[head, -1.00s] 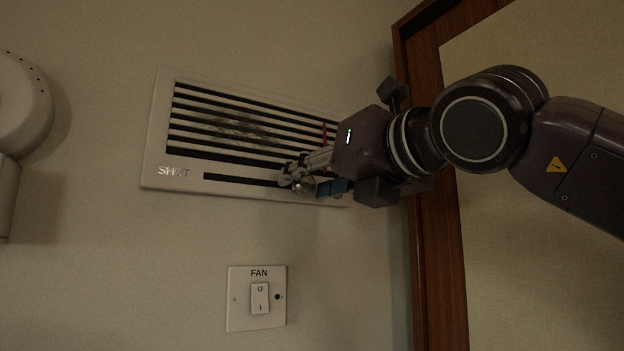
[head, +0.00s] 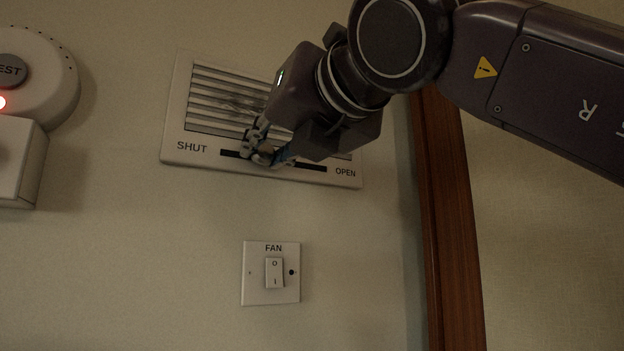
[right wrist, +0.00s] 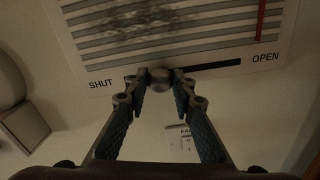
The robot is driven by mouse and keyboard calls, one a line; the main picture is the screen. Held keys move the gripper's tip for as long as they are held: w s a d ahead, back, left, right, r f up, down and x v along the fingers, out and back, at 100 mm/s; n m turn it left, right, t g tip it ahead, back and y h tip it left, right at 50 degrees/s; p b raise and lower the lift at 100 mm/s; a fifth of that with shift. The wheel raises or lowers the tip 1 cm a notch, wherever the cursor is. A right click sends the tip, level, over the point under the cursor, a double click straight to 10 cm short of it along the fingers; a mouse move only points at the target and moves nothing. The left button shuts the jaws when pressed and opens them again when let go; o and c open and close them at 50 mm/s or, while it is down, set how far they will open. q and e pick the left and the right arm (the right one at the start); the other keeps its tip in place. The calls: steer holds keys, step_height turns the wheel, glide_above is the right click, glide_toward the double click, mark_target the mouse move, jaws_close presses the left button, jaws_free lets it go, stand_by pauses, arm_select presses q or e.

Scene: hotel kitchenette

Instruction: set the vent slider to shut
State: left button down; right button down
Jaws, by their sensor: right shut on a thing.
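The vent (head: 172,145) is a pale wall plate with horizontal slats, marked SHUT at left and OPEN at right. Its slider knob (right wrist: 157,79) is a round grey ball in a dark slot below the slats. The knob stands left of the slot's middle, with dark slot (head: 311,166) showing to its right and a short piece to its left. My right gripper (head: 262,156) is shut on the knob; in the right wrist view its fingertips (right wrist: 157,90) sit at either side of it. The gripper hides some slats and slot in the head view. My left gripper is out of view.
A FAN switch plate (head: 271,292) is below the vent. A round white wall device (head: 45,85) with a red light is at far left, above a white box (head: 20,165). A wooden frame (head: 452,215) stands at right. A red strip (right wrist: 261,20) hangs over the slats.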

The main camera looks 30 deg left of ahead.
mark_target(232, 153)
steer(key=s+a, duration=0.2)
steer(key=s, duration=0.1)
steer(key=shift+s+b, duration=0.2)
steer(key=shift+b, duration=0.1)
steer(key=shift+w+d, duration=0.1)
steer(key=shift+w, duration=0.1)
steer(key=c, duration=1.6)
jaws_free()
steer(key=shift+s, duration=0.25)
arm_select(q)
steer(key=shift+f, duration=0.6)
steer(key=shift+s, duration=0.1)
arm_select(e)
steer(key=shift+d, duration=0.1)
steer(key=v, duration=1.1)
steer(key=shift+s+d, duration=0.2)
steer(key=shift+s, duration=0.1)
